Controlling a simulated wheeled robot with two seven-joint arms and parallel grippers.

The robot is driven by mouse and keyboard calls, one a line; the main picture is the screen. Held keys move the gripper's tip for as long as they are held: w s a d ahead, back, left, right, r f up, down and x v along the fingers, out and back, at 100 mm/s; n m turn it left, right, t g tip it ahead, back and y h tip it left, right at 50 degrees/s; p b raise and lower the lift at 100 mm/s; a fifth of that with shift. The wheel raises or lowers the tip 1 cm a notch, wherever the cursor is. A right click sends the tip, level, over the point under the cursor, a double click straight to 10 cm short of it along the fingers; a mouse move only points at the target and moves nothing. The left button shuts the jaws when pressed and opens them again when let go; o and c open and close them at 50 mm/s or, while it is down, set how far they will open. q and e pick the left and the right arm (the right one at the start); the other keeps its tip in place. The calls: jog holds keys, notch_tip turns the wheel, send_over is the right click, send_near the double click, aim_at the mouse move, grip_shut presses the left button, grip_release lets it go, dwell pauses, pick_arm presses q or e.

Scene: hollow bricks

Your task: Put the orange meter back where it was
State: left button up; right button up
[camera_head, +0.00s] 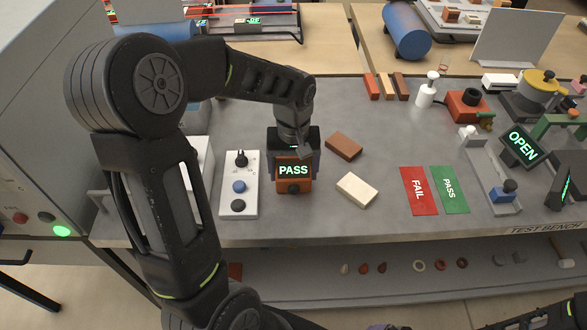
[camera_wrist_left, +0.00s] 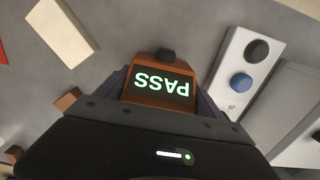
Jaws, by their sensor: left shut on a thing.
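The orange meter (camera_head: 293,184) has a dark screen with PASS in green letters and a dark knob below it. My left gripper (camera_head: 294,165) is shut on the meter from behind and above, with a finger on each side. In the left wrist view the meter (camera_wrist_left: 160,85) shows between the fingers of my left gripper (camera_wrist_left: 160,95), its lettering upside down. The meter is over the grey bench (camera_head: 330,215), near the front edge; I cannot tell whether it touches the bench. My right gripper is not clearly in view.
A white control box (camera_head: 239,185) with a blue button stands just left of the meter. A brown brick (camera_head: 344,146) and a cream brick (camera_head: 356,189) lie to its right. Further right are the red FAIL card (camera_head: 419,191) and green PASS card (camera_head: 450,190).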

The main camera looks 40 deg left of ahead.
pick_arm(q)
jog(key=shift+f, duration=0.1)
jog(key=o, duration=1.8)
notch_tip(320, 180, up, 12)
jog(key=shift+r+b, duration=0.15)
jog(key=shift+b, duration=0.2)
